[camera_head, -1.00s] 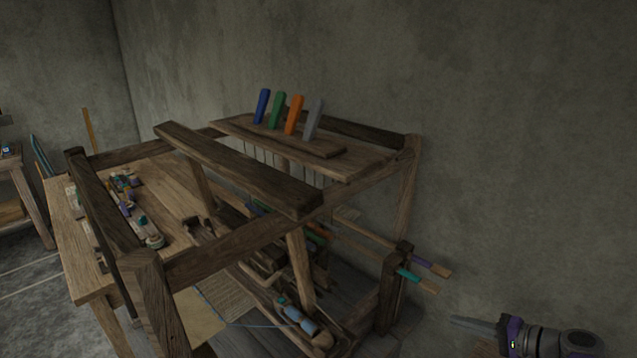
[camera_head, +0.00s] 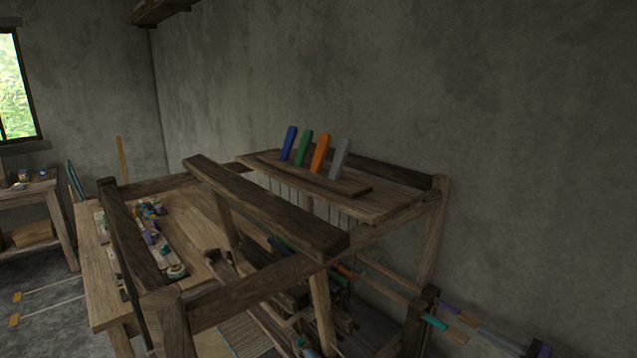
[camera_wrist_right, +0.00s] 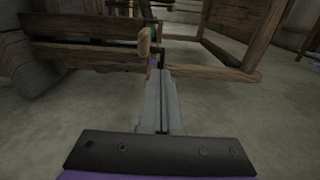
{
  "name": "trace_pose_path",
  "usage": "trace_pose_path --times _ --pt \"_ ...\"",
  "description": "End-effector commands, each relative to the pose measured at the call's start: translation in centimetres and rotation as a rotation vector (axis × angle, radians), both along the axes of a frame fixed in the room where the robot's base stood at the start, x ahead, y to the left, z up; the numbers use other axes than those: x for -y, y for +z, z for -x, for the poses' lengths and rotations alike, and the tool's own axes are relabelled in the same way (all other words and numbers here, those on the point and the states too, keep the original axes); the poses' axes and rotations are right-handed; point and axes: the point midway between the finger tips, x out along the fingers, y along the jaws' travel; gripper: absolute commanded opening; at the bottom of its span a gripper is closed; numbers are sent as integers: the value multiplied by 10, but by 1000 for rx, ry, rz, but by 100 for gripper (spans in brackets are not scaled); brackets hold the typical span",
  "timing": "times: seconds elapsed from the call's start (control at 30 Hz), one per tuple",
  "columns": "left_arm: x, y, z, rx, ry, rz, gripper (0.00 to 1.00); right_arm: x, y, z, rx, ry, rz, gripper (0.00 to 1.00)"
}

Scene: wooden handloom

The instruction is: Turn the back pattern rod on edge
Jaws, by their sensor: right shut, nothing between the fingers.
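Two pattern rods stick out past the right side of the wooden loom. The one nearer the wall has a purple band (camera_head: 448,309) and a wooden tip; the nearer one has a teal band (camera_head: 435,322). My right gripper (camera_head: 482,330) is shut and empty, its fingers close beside the purple-banded rod's tip. In the right wrist view a wooden rod end (camera_wrist_right: 145,41) stands just ahead of the shut fingertips (camera_wrist_right: 160,74). I cannot tell whether they touch. My left gripper is not in view.
The loom's right post (camera_head: 421,315) stands close to the rods. Blue, green, orange and grey upright pieces (camera_head: 320,153) stand on the loom's top board (camera_head: 385,205). The grey wall (camera_head: 540,150) is behind. Open floor (camera_wrist_right: 90,110) lies below the gripper.

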Motion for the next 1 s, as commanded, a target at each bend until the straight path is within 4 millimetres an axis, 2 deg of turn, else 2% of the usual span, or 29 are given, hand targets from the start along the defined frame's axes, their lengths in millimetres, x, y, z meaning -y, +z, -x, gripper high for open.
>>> trace_pose_path --times 0.23,1.0 --pt "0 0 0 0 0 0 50 -9 0 -12 0 0 0 0" --pt "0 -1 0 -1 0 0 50 -7 -2 -15 -1 0 1 0"
